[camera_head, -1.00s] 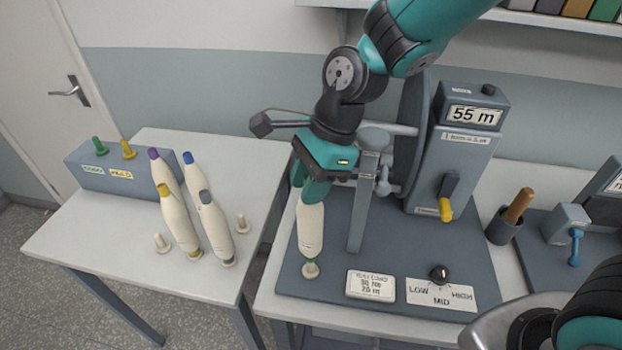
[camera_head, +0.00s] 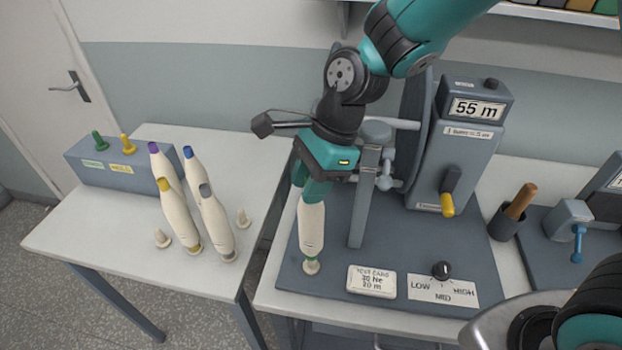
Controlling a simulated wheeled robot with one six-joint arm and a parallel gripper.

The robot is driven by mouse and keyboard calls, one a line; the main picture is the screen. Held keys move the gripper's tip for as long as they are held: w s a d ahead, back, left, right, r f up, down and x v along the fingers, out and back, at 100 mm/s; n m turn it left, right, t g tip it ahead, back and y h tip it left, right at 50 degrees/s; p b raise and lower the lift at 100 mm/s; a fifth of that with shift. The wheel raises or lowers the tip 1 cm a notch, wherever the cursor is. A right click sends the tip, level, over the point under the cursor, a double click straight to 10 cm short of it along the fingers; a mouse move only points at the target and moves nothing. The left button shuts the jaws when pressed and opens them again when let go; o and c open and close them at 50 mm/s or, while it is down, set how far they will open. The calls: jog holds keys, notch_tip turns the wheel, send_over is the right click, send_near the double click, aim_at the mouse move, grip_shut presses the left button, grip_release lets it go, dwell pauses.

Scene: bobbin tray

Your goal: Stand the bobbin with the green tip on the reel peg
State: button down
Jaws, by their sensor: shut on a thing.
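My gripper (camera_head: 313,192) is shut on the upper part of a cream bobbin (camera_head: 311,228) and holds it upright above the front left of the grey machine base. The bobbin's tip is hidden between the fingers; a little green shows at its lower end. The pale reel peg (camera_head: 311,267) stands directly below, with only its foot clearly seen. The bobbin's lower end meets or nearly meets the peg; I cannot tell whether it is seated.
A grey post (camera_head: 363,205) rises close right of my gripper. The reel machine (camera_head: 455,160) stands behind it.

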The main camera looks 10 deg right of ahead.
jog(key=shift+f+b, duration=1.15)
jog(key=shift+f, duration=0.9)
jog(key=c, duration=0.7)
grip_release()
jog(key=shift+c, duration=0.2)
jog(key=v, duration=1.7)
jog(key=shift+d+r+b, duration=0.2)
jog(key=shift+b, duration=0.2)
jog(key=shift+w, duration=0.1)
jog(key=s+f+n+b, duration=0.2)
jog(key=s+f+n, duration=0.2)
jog(key=s+n, duration=0.4)
jog(key=s+f+n+t+b, duration=0.1)
jog(key=s+f+n, duration=0.4)
jog(key=n, duration=0.9)
jog(key=s+b, duration=0.1)
jog(key=s, duration=0.2)
jog(key=shift+s+d+n+b, duration=0.25)
jog(key=shift+d+n+b, duration=0.05)
jog(key=shift+d, duration=0.05)
